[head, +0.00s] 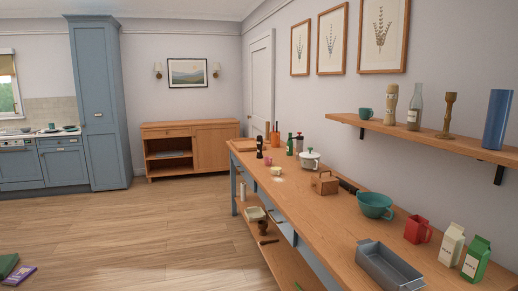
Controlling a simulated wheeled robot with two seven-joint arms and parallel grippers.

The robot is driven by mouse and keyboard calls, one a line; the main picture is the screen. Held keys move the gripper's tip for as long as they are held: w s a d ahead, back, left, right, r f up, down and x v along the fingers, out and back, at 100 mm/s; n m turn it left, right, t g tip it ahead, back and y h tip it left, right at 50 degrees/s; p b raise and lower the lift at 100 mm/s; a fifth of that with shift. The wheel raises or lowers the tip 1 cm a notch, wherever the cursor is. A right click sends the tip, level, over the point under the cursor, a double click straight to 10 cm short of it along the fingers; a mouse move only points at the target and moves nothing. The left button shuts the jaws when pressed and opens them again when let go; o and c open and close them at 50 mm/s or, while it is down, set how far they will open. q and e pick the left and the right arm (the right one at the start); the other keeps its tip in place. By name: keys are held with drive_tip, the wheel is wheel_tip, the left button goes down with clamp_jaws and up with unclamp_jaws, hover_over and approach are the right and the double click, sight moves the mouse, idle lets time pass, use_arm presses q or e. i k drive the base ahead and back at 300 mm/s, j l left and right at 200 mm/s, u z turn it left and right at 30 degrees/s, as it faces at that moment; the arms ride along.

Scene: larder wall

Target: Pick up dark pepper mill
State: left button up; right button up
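A dark, slim upright object that looks like the dark pepper mill (259,147) stands near the far left end of the long wooden-topped table (305,206). It is small in the head view, so its details are hard to make out. A small pink item (267,161) stands just in front of it. Neither of my grippers is in view.
A white lidded pot (309,160), green bottle (290,145), wooden box (325,184), teal bowl (375,205), red mug (417,229), cartons (452,244) and grey tin (388,268) stand along the table. A wall shelf (445,139) overhangs its right part. The wooden floor (150,225) left of the table is mostly clear.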

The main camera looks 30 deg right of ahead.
sight(259, 145)
drive_tip(key=i+z, duration=0.35)
drive_tip(key=i, duration=1.75)
drive_tip(key=i+j+z, duration=0.1)
drive_tip(key=i+z, duration=0.25)
drive_tip(key=i, duration=0.2)
drive_tip(key=i+j+z, duration=0.35)
drive_tip(key=i, duration=0.15)
drive_tip(key=i+j+z, duration=0.3)
drive_tip(key=i, duration=0.2)
